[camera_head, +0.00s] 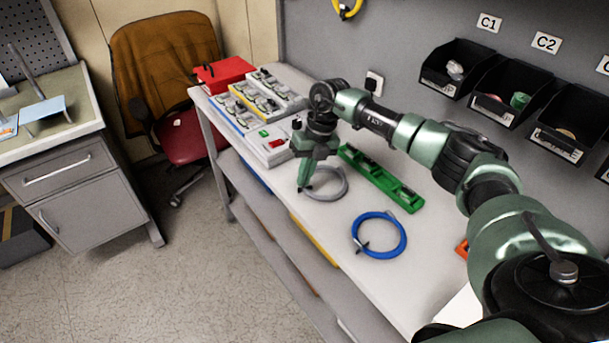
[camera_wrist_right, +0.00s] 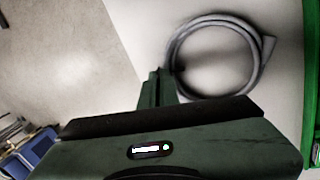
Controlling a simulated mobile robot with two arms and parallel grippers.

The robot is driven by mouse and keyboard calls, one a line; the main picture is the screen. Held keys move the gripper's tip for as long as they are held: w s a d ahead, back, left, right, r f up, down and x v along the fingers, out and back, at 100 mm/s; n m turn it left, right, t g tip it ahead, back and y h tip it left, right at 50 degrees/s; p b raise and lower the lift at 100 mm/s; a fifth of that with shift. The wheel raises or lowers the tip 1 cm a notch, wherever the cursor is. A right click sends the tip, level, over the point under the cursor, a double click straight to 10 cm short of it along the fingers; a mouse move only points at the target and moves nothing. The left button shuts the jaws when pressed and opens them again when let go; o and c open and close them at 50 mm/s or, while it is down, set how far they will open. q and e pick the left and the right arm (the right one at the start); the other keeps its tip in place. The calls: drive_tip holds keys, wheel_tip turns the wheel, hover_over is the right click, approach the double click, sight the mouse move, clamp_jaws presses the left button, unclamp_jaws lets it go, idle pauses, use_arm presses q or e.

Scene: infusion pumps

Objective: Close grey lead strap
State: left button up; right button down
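A coiled grey lead (camera_head: 345,190) lies on the white bench top. It also shows in the right wrist view (camera_wrist_right: 258,72). A small dark strap (camera_wrist_right: 181,71) is on the left side of its ring, partly hidden by my fingertips; whether it is open or fastened cannot be told. My right gripper (camera_head: 303,184) points down at the left edge of the coil. Its fingers (camera_wrist_right: 158,75) are close together, with no clear gap, right at the strap. Whether anything is pinched between them is hidden. My left gripper is not in view.
A blue coiled lead (camera_head: 402,240) with its own dark strap lies nearer on the bench. A green rail (camera_head: 380,180) lies behind the coils. Pumps (camera_head: 265,145) and a red case (camera_head: 222,73) fill the far end. Black bins (camera_head: 500,90) hang on the wall.

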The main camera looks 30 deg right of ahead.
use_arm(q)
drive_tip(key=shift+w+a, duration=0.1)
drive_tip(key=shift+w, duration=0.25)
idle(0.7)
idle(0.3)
